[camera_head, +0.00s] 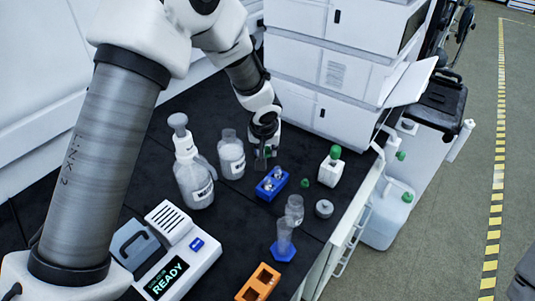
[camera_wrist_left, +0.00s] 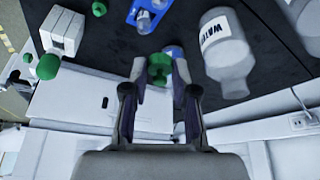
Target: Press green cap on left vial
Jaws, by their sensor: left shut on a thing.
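My left gripper (camera_head: 264,157) is shut on a green cap (camera_wrist_left: 160,68), which shows between its fingertips in the left wrist view (camera_wrist_left: 160,72). In the head view the gripper is above the black bench, just behind the blue rack (camera_head: 271,184). The rack holds small clear vials (camera_head: 268,184); it also shows at the top of the left wrist view (camera_wrist_left: 146,13). The cap is apart from the vials. A second green cap (camera_head: 305,183) lies on the bench right of the rack. My right gripper is not in view.
A white block with a green top (camera_head: 331,167), a grey round weight (camera_head: 324,208) and clear vessels (camera_head: 294,208) stand to the right and front. Bottles (camera_head: 231,156) stand left of the gripper. The white instrument stack (camera_head: 335,60) rises close behind. An orange rack (camera_head: 258,283) is in front.

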